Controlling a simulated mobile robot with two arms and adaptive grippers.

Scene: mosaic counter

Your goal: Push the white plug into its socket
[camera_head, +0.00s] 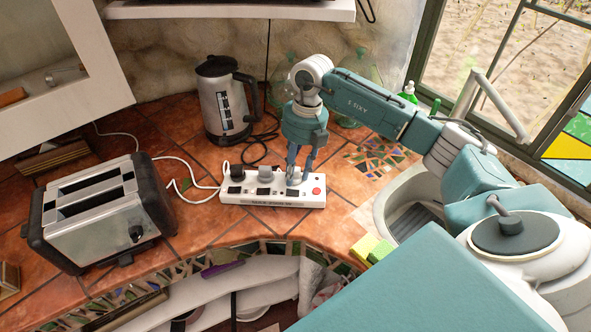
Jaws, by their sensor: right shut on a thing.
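A white power strip (272,198) with a red switch (316,191) at its right end lies on the tiled counter. My right gripper (298,172) points down over the right part of the strip, left of the red switch. It is shut on a small pale plug (293,180), which I take for the white plug. The plug is at the strip's top face, mostly hidden by the fingers; I cannot tell how deep it sits in its socket. My left gripper is not in view.
A black plug (237,173) and a grey plug (265,172) stand in the strip. A toaster (98,215) is at left, a steel kettle (222,105) behind. A sink (410,205) and sponges (371,249) are at right. White and black cords lie around the strip.

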